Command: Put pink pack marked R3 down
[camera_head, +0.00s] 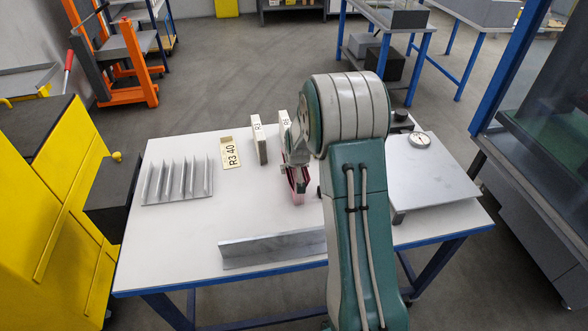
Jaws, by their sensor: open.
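A pink pack (298,194) stands near the middle of the white table, partly hidden by my gripper and arm. No marking can be read on it. My gripper (298,178) is open, pointing down at the pack's upper part, with the pack between or close beside its fingers. I cannot tell whether a finger touches it. The pack's lower edge appears at the tabletop, but contact is hard to judge. A card reading "R3 40" (231,153) lies to the left.
On the white table (180,240), a white block marked R3 (259,142) stands behind the pack, with another marked block (284,128) beside it. A finned metal rack (178,182) is at left, an angled metal bar (270,248) in front, a scale (432,180) at right.

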